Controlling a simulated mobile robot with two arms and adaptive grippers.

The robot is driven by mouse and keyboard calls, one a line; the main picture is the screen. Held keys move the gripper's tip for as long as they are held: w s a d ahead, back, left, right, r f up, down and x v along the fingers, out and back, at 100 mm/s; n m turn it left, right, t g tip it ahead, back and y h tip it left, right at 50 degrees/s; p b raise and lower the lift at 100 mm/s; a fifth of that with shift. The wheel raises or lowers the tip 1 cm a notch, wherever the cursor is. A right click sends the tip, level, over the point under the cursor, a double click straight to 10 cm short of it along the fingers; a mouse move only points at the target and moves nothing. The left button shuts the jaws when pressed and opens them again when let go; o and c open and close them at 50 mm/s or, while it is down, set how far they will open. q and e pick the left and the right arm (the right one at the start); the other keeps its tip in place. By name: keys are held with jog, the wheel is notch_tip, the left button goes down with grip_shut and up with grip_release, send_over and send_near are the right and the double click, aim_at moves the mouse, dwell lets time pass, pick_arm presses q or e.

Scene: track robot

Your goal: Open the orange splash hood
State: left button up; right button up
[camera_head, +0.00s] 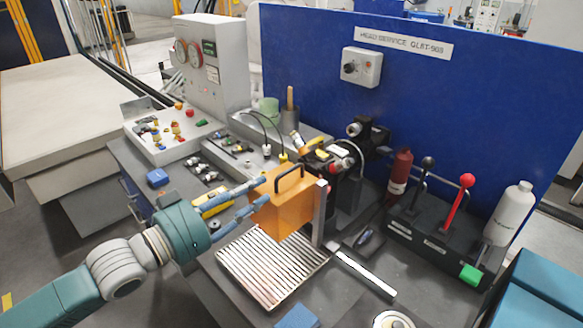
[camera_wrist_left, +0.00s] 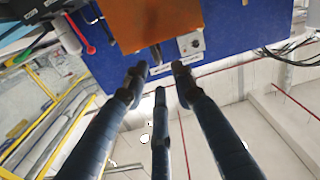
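The orange splash hood (camera_head: 283,208) stands upright above a slatted metal tray, beside a grey upright post (camera_head: 320,213). A dark bar handle (camera_head: 289,178) is on its top. My left gripper (camera_head: 261,192) comes in from the left, its fingers apart and their tips close to the hood's left side. I cannot tell whether they touch it. In the left wrist view the orange hood (camera_wrist_left: 152,22) is at the top, beyond the spread fingertips (camera_wrist_left: 159,76). Nothing is held between the fingers. My right gripper is not in view.
The slatted tray (camera_head: 262,270) lies below the hood. Behind are a machine head (camera_head: 360,150) and a blue panel (camera_head: 420,85). A lever box (camera_head: 435,245) with red and black levers and a white bottle (camera_head: 511,212) stand right. A button console (camera_head: 170,130) is back left.

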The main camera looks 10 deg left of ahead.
aim_at(281, 174)
pick_arm(q)
jog(key=x, duration=0.1)
jog(key=p+x, duration=0.1)
jog(key=x, duration=0.1)
jog(key=shift+w+d+r, duration=0.25)
jog(key=shift+r, duration=0.1)
jog(key=p+x, duration=0.1)
jog(key=x, duration=0.3)
jog(key=shift+w+d+f, duration=0.1)
jog(key=shift+w+d+f+p, duration=0.1)
jog(key=shift+w+d+p, duration=0.25)
jog(key=shift+w, duration=0.15)
jog(key=shift+w+d, duration=0.1)
jog(key=shift+w, duration=0.05)
grip_shut()
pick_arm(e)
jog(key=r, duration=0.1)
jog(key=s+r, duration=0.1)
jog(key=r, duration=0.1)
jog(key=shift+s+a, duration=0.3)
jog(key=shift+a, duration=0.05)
